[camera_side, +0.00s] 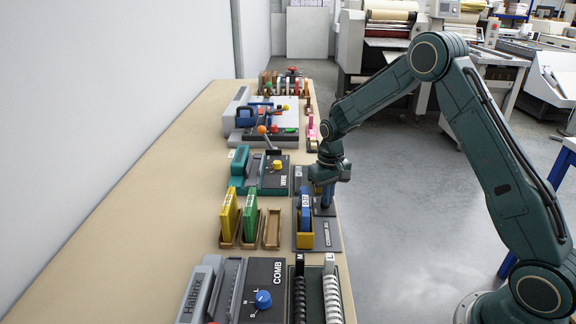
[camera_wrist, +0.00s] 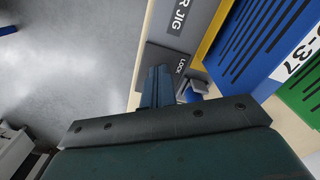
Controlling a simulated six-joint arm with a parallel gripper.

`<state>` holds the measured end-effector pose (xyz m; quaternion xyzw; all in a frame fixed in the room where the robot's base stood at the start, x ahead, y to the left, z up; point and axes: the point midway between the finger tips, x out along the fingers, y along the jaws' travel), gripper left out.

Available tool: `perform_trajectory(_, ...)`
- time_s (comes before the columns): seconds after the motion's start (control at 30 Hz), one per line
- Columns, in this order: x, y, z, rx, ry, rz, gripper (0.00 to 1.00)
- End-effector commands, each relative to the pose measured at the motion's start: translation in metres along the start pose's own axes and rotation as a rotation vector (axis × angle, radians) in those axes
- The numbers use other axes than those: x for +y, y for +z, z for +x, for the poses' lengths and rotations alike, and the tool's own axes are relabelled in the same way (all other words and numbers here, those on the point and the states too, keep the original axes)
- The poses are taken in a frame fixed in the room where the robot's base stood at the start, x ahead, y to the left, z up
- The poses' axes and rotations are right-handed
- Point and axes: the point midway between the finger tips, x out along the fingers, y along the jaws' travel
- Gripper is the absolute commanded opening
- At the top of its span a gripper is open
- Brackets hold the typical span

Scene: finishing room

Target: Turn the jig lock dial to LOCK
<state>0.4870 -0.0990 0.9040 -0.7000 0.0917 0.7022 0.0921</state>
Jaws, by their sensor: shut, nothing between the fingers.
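The jig (camera_side: 305,240) stands near the bench's right edge in the side view; its yellow holder has a blue block in it. Its label plate, reading "R JIG" in part, shows in the wrist view (camera_wrist: 189,20). Beside it is a dark plate (camera_wrist: 165,58) marked LOCK. Part of a blue dial (camera_wrist: 194,91) shows there, mostly hidden by my wrist. My gripper (camera_wrist: 157,72) is shut and empty, pointing down at the dark plate, just left of the dial in the wrist view. I cannot tell whether it touches the dial, or where the dial points.
Yellow and green blocks (camera_side: 250,217) stand in wooden holders left of the jig. A COMB machine with a blue knob (camera_side: 263,299) is in front; a teal device with a yellow knob (camera_side: 278,165) is behind. The bench (camera_side: 130,220) is bare on the left.

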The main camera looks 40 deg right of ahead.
Motion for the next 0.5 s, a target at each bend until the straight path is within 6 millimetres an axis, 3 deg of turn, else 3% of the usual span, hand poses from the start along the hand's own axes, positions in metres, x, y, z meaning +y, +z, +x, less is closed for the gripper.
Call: perform_trajectory(0.5, 0.0044, -0.0007, -0.0003, 0.007, 0.001, 0.002, 0.00)
